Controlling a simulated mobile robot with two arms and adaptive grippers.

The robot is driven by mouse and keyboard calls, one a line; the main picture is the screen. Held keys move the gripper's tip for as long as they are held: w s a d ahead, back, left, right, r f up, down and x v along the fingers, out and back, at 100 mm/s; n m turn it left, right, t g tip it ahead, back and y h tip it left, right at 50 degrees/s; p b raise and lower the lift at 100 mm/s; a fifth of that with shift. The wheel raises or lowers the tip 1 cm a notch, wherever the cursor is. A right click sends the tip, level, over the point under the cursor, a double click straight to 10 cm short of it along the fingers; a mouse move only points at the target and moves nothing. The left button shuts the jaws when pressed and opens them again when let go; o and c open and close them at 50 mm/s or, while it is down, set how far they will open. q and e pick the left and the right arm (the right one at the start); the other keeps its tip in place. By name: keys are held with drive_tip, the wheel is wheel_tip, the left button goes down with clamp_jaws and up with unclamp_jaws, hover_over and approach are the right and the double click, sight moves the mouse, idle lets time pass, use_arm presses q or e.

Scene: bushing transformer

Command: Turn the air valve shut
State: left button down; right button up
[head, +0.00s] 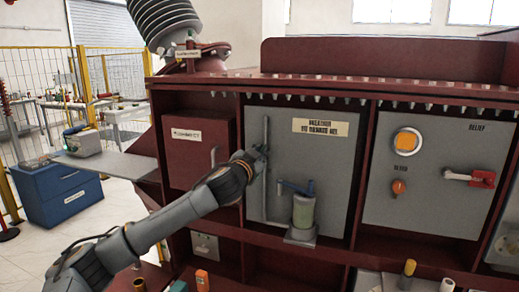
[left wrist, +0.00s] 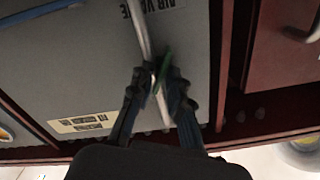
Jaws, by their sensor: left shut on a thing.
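A thin vertical metal pipe (head: 266,135) runs down the left part of a grey panel. In the left wrist view, the pipe (left wrist: 140,25) passes a label (left wrist: 160,4) that reads "AIR VA", the rest hidden. A small green handle (left wrist: 165,65) lies at a slant across the pipe, between the fingers. I take it for the air valve's handle. My left gripper (head: 260,158) is at the pipe. In the left wrist view, my left gripper (left wrist: 156,76) is shut on the green handle, with its fingers on both sides. The fingers hide much of the valve. My right gripper is not in view.
A green-grey breather cylinder (head: 304,211) with a blue lever (head: 296,188) stands to the right of my left arm. A red cabinet door (head: 187,152) is to the left. Another grey panel (head: 430,215) has a round orange-yellow gauge (head: 407,141) and a red-and-white relief lever (head: 470,178).

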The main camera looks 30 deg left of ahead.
use_arm(q)
drive_tip(key=m+p, duration=0.3)
drive_tip(key=m, duration=0.3)
drive_tip(key=shift+d+p, duration=0.1)
drive_tip(key=shift+p, duration=0.3)
drive_tip(key=m+p, duration=0.2)
drive_tip(key=m, duration=0.2)
drive_tip(key=shift+f, duration=0.15)
drive_tip(key=shift+f+m+p, duration=0.1)
drive_tip(key=shift+m+p, duration=0.5)
drive_tip(key=shift+m, duration=0.4)
drive_tip(key=c, duration=1.5)
unclamp_jaws()
drive_tip(key=shift+s, duration=0.1)
drive_tip(key=v, duration=1.1)
drive_tip(key=shift+s+d+f, duration=0.1)
drive_tip(key=shift+s, duration=0.25)
